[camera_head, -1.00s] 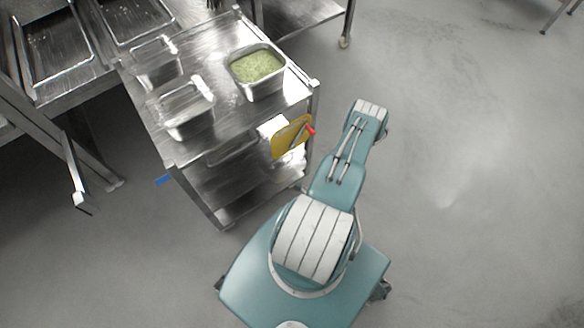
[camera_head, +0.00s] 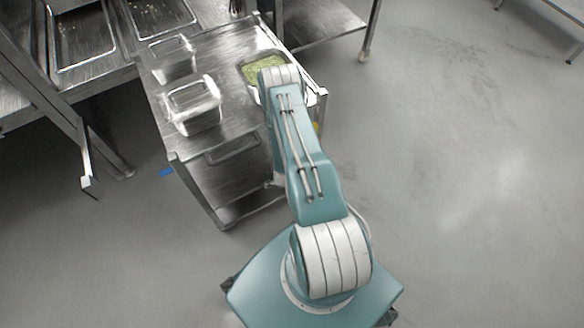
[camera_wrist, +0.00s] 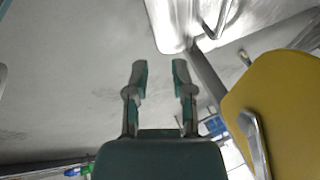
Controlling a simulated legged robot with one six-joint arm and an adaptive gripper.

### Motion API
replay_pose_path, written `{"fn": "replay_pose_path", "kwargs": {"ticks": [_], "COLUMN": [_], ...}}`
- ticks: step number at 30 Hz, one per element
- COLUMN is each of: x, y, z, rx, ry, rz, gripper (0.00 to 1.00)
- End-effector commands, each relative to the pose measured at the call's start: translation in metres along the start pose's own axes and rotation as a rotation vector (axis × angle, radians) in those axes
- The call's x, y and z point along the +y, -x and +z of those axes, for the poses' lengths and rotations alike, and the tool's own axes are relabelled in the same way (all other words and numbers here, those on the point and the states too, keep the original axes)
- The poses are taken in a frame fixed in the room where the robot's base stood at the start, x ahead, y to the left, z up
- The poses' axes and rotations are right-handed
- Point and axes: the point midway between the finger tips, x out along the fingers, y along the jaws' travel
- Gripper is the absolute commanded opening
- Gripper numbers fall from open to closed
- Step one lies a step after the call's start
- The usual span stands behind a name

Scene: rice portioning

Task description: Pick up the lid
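In the head view, a shiny steel container (camera_head: 194,107) stands on the steel cart near its front left. Its top has a bright rim, and I cannot tell whether a separate lid lies on it. A second, empty-looking container (camera_head: 173,60) stands behind it. A pan of green food (camera_head: 262,66) stands at the cart's back right, partly hidden by my arm. My gripper (camera_wrist: 160,75) shows in the wrist view with its two fingers apart and nothing between them. It is hidden in the head view.
The steel cart (camera_head: 222,112) has bare top around the containers. A yellow panel with a metal handle (camera_wrist: 285,100) is close to the right of my gripper in the wrist view. Another table with trays (camera_head: 85,45) stands at the upper left. Floor is free to the right.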

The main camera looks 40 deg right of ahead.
Motion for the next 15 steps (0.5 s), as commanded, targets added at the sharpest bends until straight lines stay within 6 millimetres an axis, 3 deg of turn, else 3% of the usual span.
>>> {"fn": "replay_pose_path", "kwargs": {"ticks": [1,3,7,15], "x": [-0.018,-0.037,-0.051,-0.059], "y": [0.007,0.015,0.019,-0.018], "z": [0.011,0.022,0.031,0.031], "rx": [-0.005,-0.013,-0.024,-0.022], "ry": [0.02,0.03,0.034,0.031], "rz": [-0.074,-0.154,-0.217,-0.219], "gripper": [0.31,0.31,0.31,0.31]}}
